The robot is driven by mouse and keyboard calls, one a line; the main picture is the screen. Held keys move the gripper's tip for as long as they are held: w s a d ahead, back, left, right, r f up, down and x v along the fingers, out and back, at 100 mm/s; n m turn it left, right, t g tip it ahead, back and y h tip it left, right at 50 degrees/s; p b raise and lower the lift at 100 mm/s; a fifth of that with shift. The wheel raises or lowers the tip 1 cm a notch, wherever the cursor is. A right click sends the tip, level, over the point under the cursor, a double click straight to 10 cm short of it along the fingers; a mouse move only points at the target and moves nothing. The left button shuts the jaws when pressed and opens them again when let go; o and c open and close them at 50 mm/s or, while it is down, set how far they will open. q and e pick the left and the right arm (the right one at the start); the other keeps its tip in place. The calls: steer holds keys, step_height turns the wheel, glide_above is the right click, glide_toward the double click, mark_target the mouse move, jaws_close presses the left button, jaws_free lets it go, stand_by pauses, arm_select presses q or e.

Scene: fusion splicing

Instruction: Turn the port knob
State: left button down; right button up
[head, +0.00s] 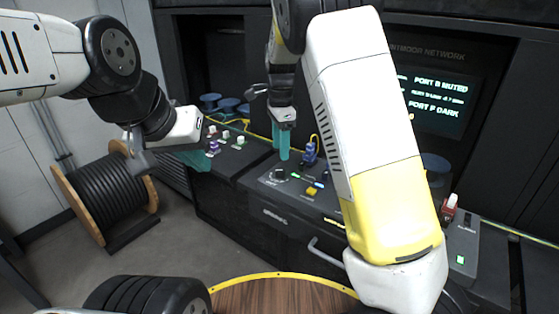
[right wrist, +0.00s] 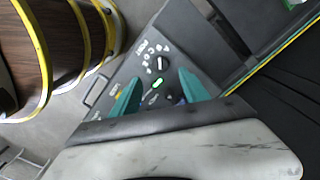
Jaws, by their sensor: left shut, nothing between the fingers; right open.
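The port knob (head: 278,175) is a dark round knob on the sloped console panel in the head view. In the right wrist view the knob (right wrist: 160,63) has a white pointer line and letters around it, with "PORT" beside them. My right gripper (head: 284,142) hangs above the panel, teal fingers pointing down. In the right wrist view its open fingers (right wrist: 160,92) are spread apart with nothing between them; the knob lies beyond the tips, apart from them. My left gripper (head: 197,160) is shut and empty at the left, near the neighbouring console section, away from the knob.
A lit screen (head: 440,100) reads "PORT B MUTED" and "PORT F DARK". A blue connector-like part (head: 310,152) stands right of the knob, and a yellow block (head: 312,190) lies in front. A cable reel (head: 105,195) is on the floor at left. A round wooden table (head: 280,297) is nearest.

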mark_target(280, 170)
step_height(280, 170, down, 8)
steer(key=shift+r, duration=0.15)
stand_by(0.3)
steer(key=shift+c, duration=0.2)
jaws_close()
